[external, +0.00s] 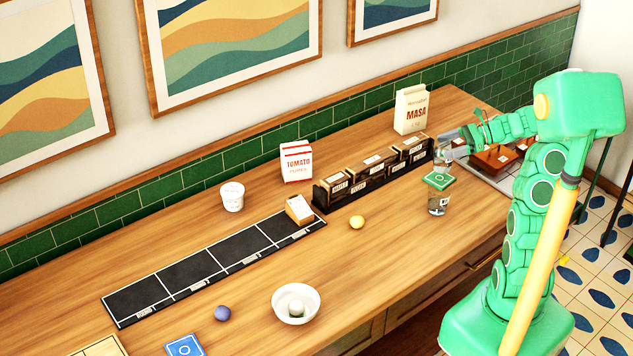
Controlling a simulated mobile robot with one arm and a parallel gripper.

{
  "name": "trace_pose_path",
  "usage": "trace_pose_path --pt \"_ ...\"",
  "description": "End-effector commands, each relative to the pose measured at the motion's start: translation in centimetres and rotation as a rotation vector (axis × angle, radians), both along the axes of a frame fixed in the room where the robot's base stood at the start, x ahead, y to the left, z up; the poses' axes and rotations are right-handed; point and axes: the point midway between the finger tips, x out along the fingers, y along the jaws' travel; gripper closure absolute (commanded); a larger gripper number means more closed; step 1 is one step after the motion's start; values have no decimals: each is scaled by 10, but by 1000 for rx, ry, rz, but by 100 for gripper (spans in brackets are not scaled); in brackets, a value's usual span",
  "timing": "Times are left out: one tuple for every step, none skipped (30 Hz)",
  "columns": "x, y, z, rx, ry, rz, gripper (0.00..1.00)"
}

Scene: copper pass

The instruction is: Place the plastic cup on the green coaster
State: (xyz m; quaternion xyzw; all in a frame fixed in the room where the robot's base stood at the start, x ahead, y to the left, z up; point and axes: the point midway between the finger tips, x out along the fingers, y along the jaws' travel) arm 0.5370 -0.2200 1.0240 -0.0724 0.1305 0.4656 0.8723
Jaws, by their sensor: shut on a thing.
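My gripper (461,143) is at the right end of the counter, pointing left. It is shut on what looks like the clear plastic cup (446,158), seen small and partly hidden by the fingers. The green coaster (439,181) has a pale ring mark and shows just below the held cup. Whether the cup touches it is too small to tell. A clear tumbler with dark contents (438,204) shows directly below the coaster.
A black rack of labelled boxes (372,187) stands left of the coaster, with a MASA bag (411,110) behind. A brown tray (493,158) is at the right. A yellow ball (357,222), white bowl (296,318) and black labelled strip (215,268) lie further left.

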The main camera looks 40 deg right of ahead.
Motion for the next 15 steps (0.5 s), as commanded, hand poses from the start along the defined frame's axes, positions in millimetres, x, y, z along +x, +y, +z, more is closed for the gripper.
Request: trace_pose_path --pt "1 0 -1 0 0 0 70" --pt "2 -1 -2 0 0 0 70" --pt "3 -1 -4 0 0 0 70" --pt "4 -2 -6 0 0 0 70" --pt "5 -2 -8 1 1 0 70" --pt "5 -2 -13 1 2 -1 70" --pt "5 -2 -17 1 2 -1 70" --pt "5 -2 -20 1 2 -1 70" --pt "5 -2 -25 1 2 -1 70" --pt "5 -2 -28 0 2 -1 70" --pt "5 -2 -31 1 3 -1 70" --pt "5 -2 -34 1 3 -1 70" --pt "5 -2 -36 0 2 -2 70" --pt "5 -2 -36 0 2 -2 70" --pt "5 -2 -37 0 1 -1 70"
